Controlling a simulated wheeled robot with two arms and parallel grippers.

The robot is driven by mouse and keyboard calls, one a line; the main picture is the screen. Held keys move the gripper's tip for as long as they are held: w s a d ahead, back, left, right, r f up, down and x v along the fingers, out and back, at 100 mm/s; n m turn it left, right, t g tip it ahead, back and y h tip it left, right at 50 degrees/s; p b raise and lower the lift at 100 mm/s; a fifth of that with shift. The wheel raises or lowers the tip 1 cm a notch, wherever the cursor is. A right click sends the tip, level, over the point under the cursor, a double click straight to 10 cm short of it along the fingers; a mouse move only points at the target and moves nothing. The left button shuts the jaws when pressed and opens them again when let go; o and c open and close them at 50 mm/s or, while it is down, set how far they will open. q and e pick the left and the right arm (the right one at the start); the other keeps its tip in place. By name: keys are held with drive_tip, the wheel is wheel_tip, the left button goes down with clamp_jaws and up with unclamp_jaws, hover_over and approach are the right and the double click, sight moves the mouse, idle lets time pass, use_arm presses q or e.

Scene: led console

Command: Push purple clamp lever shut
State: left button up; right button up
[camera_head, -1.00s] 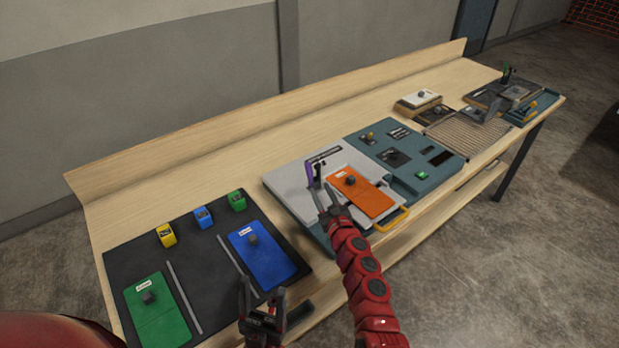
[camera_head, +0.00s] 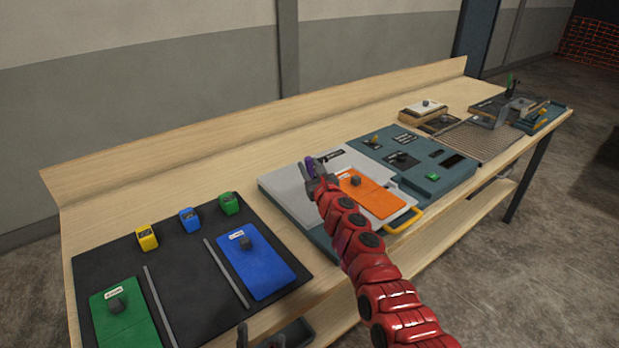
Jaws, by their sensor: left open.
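The purple clamp lever (camera_head: 310,165) stands on the light grey panel (camera_head: 285,189), near its back edge. Only a small part of it shows behind my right gripper. My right gripper (camera_head: 318,168) is right at the lever, its red arm reaching in from the bottom right. I cannot tell whether it touches the lever or how far its fingers are apart. My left gripper (camera_head: 260,336) is open and empty at the bottom edge, in front of the table, and only partly in view.
An orange plate (camera_head: 378,200) with a grey knob lies right of the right gripper, beside a yellow handle (camera_head: 405,221). A black mat (camera_head: 185,262) with green and blue plates and small coloured blocks lies at left. A teal panel (camera_head: 410,175) stands at right. The table's back strip is clear.

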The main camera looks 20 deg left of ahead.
drive_tip(key=shift+w, duration=0.1)
clamp_jaws()
idle(1.5)
